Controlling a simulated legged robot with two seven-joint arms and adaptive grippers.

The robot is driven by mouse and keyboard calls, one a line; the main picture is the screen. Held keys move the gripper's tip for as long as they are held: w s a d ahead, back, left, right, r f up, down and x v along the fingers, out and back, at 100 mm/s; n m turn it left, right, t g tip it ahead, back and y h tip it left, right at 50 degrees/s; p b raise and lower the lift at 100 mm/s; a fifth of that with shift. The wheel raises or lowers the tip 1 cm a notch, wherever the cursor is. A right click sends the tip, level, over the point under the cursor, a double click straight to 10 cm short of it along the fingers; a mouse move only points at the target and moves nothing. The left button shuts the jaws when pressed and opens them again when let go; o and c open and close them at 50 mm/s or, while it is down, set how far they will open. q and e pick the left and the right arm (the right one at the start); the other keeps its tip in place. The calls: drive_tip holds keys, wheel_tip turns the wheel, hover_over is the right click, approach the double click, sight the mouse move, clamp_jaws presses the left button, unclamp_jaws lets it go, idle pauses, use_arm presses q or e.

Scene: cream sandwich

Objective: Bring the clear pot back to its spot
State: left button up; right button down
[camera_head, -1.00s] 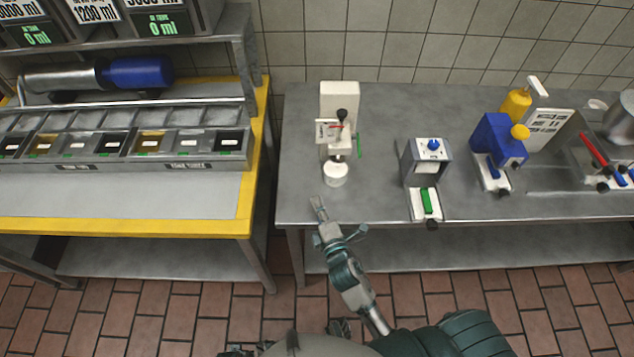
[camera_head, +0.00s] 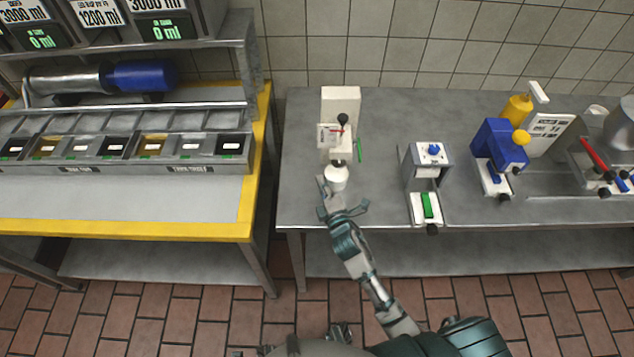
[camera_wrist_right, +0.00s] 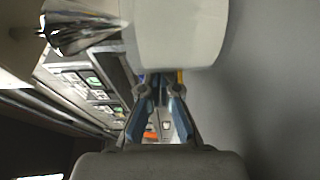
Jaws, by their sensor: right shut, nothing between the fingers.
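A small round whitish pot (camera_head: 336,179) stands at the foot of a white dispenser (camera_head: 341,103) on the grey table. I cannot tell whether its wall is clear; it looks pale and opaque. My right gripper (camera_head: 322,184) is at the pot's left front side, very near it; I cannot tell whether they touch. In the right wrist view a large pale cylinder (camera_wrist_right: 180,32), seemingly this pot, fills the top beyond the fingertips. There my right gripper (camera_wrist_right: 160,84) is shut and empty. My left gripper is not in view.
A grey stand (camera_head: 425,165) with a green-marked block is to the right. A blue machine (camera_head: 498,145) and a yellow bottle (camera_head: 516,107) stand farther right. A yellow-edged table (camera_head: 120,231) with a row of bins is at left. The grey table's front left is clear.

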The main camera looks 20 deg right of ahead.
drive_tip(key=shift+s+d+p, duration=0.15)
drive_tip(key=shift+d+p, duration=0.15)
drive_tip(key=shift+d, duration=0.05)
drive_tip(key=s+d+p, duration=0.1)
drive_tip(key=d, duration=0.2)
drive_tip(key=s+d+p, duration=0.1)
drive_tip(key=d, duration=0.2)
drive_tip(key=s+d+p, duration=0.1)
drive_tip(key=d, duration=0.3)
drive_tip(key=shift+d+r, duration=0.1)
drive_tip(key=shift+d, duration=0.35)
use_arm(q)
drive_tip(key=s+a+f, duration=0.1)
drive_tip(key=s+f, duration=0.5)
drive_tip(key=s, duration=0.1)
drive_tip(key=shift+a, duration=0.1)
use_arm(e)
drive_tip(key=shift+a, duration=0.15)
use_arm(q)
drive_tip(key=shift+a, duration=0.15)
use_arm(e)
drive_tip(key=shift+w, duration=0.1)
